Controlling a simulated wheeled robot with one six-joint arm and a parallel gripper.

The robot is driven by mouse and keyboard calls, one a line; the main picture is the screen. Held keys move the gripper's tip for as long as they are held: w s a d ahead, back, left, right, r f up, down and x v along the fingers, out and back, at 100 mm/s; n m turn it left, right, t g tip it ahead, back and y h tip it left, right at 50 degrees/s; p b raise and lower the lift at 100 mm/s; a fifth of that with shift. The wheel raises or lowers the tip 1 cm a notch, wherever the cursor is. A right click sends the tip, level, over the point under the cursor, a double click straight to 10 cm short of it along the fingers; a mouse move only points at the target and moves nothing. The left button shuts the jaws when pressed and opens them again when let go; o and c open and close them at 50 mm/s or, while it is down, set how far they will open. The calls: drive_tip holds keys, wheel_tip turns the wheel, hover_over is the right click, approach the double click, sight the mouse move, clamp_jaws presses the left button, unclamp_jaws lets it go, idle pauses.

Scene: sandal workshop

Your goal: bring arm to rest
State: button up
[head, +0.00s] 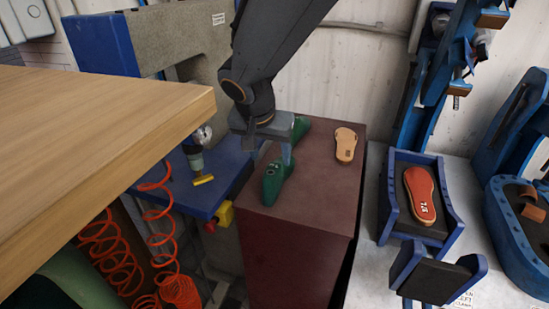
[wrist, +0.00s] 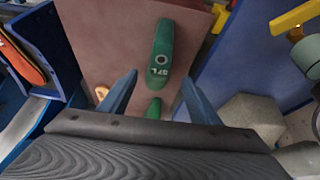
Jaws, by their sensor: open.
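My gripper (head: 273,152) is open and hangs over the dark red cabinet top (head: 318,205). In the wrist view my gripper (wrist: 160,88) shows two blue fingers spread apart with nothing between their tips. A green shoe last (head: 272,186) lies on the cabinet just below the fingers; in the wrist view this last (wrist: 161,52) has white lettering and a round hole. A second green last (head: 300,128) sits behind, partly hidden by my gripper. Whether the fingers touch a last I cannot tell.
A tan sole (head: 346,145) lies on the cabinet's right part. A red sole (head: 420,194) rests in a blue-framed holder (head: 447,222) on the grey bench. A wooden tabletop (head: 90,130) fills the left foreground. Orange coiled hoses (head: 165,250) hang by a blue platform (head: 205,200).

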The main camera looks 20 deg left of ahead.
drive_tip(key=shift+d+r, duration=0.15)
drive_tip(key=shift+r, duration=0.05)
drive_tip(key=d+r+g+p, duration=0.15)
drive_tip(key=d+p, duration=0.25)
drive_tip(key=d, duration=1)
drive_tip(key=s+d+r+p, duration=0.1)
drive_tip(key=s+d+p, duration=0.1)
drive_tip(key=d, duration=0.6)
drive_tip(key=s+d+r+g+p, duration=0.1)
drive_tip(key=s+d+p, duration=0.1)
drive_tip(key=s+d, duration=0.3)
drive_tip(key=s+d+r+p, duration=0.1)
drive_tip(key=s+d, duration=0.3)
drive_tip(key=d, duration=0.9)
drive_tip(key=shift+s+r+m+p, duration=0.2)
drive_tip(key=shift+m+p, duration=0.1)
drive_tip(key=shift+p, duration=0.45)
